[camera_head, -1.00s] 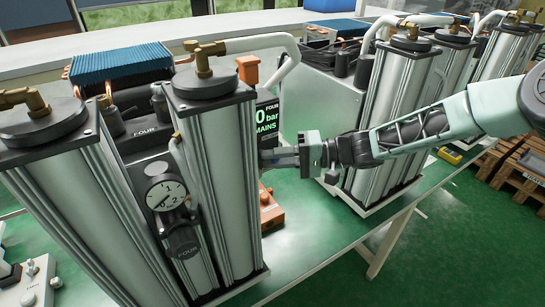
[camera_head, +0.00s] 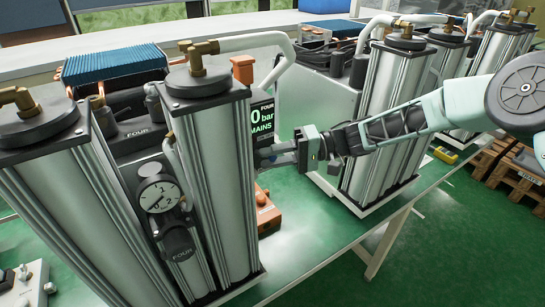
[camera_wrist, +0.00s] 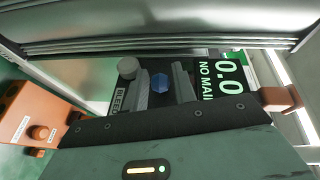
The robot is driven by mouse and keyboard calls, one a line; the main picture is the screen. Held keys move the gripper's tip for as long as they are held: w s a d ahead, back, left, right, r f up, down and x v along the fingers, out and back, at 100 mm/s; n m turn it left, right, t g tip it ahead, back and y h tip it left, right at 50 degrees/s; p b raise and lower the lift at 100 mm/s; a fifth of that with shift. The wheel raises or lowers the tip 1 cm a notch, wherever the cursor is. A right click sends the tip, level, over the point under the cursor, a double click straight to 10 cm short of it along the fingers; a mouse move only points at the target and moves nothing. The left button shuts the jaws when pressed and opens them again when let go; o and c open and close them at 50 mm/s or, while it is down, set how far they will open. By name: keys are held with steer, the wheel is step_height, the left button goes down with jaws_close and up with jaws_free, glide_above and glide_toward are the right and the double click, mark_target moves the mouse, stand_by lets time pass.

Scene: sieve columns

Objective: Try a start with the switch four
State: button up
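The unit labelled FOUR has two silver columns and a round gauge (camera_head: 160,196). Its display (camera_head: 263,124) reads 0 bar and a partly hidden line ending in MAINS; in the wrist view the display (camera_wrist: 225,82) reads 0.0. A small blue faceted knob (camera_wrist: 159,86) sits on the panel beside the display, possibly the switch. A round grey knob (camera_wrist: 128,67) is left of it, by a BLEED label (camera_wrist: 122,101). My gripper (camera_head: 265,157) is at the unit's right side. Its fingers (camera_wrist: 163,90) are apart, with the blue knob showing between them; contact cannot be told.
An orange box (camera_head: 267,218) with a knob stands on the green table close to the gripper; it also shows in the wrist view (camera_wrist: 32,122). Another column unit (camera_head: 385,125) stands to the right, behind my forearm. Bare green tabletop (camera_head: 310,235) lies in front.

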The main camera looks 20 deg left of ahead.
steer(key=shift+d, duration=0.1)
steer(key=b+v, duration=0.5)
steer(key=v, duration=1.2)
steer(key=shift+b, duration=0.35)
steer(key=shift+d, duration=0.1)
steer(key=w+a+r+m+t, duration=0.2)
steer(key=a+r+t, duration=0.6)
steer(key=t, duration=0.5)
steer(key=s+d+f+g+h, duration=0.1)
steer(key=s+d+f+h, duration=0.2)
steer(key=s+d, duration=0.4)
steer(key=s+d+f+n+g+h, duration=0.1)
steer(key=s+d+h, duration=0.5)
steer(key=s, duration=1.1)
steer(key=s+d+f+n+g+h, duration=0.1)
steer(key=s+d+f+g+h, duration=0.2)
steer(key=s+d, duration=0.6)
steer(key=s+f+h, duration=0.2)
steer(key=s+f, duration=0.1)
steer(key=shift+s+d, duration=0.25)
steer(key=shift+d, duration=0.15)
